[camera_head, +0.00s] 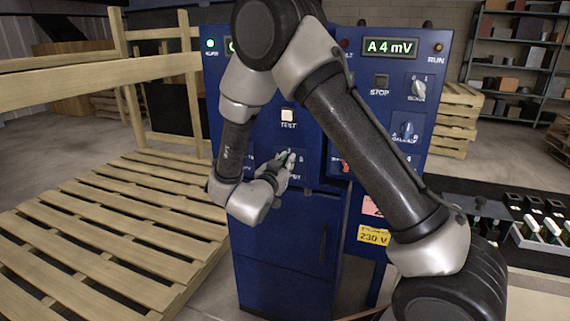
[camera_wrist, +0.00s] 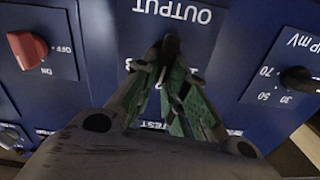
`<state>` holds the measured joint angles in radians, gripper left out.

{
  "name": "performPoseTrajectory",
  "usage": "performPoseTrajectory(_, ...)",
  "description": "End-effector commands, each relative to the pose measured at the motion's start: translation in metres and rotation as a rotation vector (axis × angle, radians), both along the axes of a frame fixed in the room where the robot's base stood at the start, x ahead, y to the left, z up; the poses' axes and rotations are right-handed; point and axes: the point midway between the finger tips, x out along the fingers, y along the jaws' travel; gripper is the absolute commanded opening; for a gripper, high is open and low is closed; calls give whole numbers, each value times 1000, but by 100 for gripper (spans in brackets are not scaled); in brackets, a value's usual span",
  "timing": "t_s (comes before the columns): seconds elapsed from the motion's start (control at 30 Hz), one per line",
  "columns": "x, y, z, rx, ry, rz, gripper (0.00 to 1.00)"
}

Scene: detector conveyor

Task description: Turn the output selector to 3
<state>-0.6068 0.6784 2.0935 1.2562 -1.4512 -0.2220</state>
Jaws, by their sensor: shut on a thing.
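The output selector is on the front of the blue cabinet (camera_head: 275,245), under the lettering OUTPUT in the wrist view, which shows the panel upside down. Its dark knob (camera_wrist: 171,44) shows only in part between my fingertips. My gripper (camera_head: 284,161) reaches the panel below the TEST button in the head view. In the wrist view my gripper (camera_wrist: 172,62), with green finger pads, is shut on the knob. The fingers hide most of the dial and its numbers, so I cannot tell which number the knob points to.
In the wrist view a red ON/OFF switch (camera_wrist: 27,48) is on the left and a black mV trip knob (camera_wrist: 300,80) on the right, both close to the fingers. The head view shows a white TEST button (camera_head: 288,116) above and a wooden pallet (camera_head: 105,235) at left.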

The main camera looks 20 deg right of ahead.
Motion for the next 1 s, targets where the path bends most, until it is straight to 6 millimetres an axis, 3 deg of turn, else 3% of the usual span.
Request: performPoseTrajectory(1.0, -7, -12, -8, 673, -490, 0, 0)
